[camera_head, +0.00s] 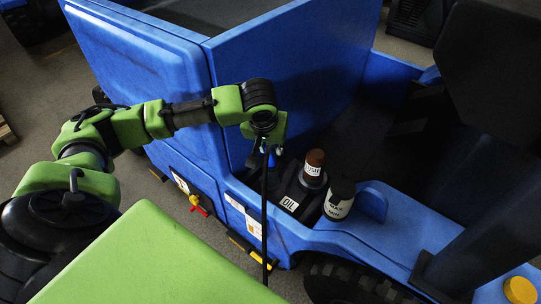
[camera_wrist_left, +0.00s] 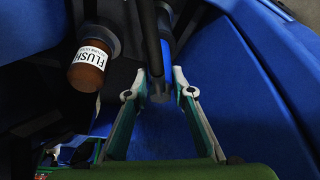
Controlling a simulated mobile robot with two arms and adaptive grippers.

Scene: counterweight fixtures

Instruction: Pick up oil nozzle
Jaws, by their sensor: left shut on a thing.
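My left gripper (camera_head: 268,146) is over the open bay of the blue vehicle, pointing down. In the left wrist view, its two fingers (camera_wrist_left: 162,75) stand on both sides of a dark, rod-like piece, which I take to be the oil nozzle (camera_wrist_left: 153,45), and are shut on it. A blue part (camera_wrist_left: 167,52) shows beside the rod. In the head view, a thin black line (camera_head: 264,215) hangs from the gripper past the vehicle's side; I cannot tell whether it is a hose. The nozzle's far end is hidden. My right gripper is out of view.
A brown-capped bottle (camera_head: 314,166), labelled FLUSH in the wrist view (camera_wrist_left: 88,68), stands right of the gripper. An OIL label (camera_head: 290,204) is in front. Tall blue panels (camera_head: 290,70) rise behind the gripper.

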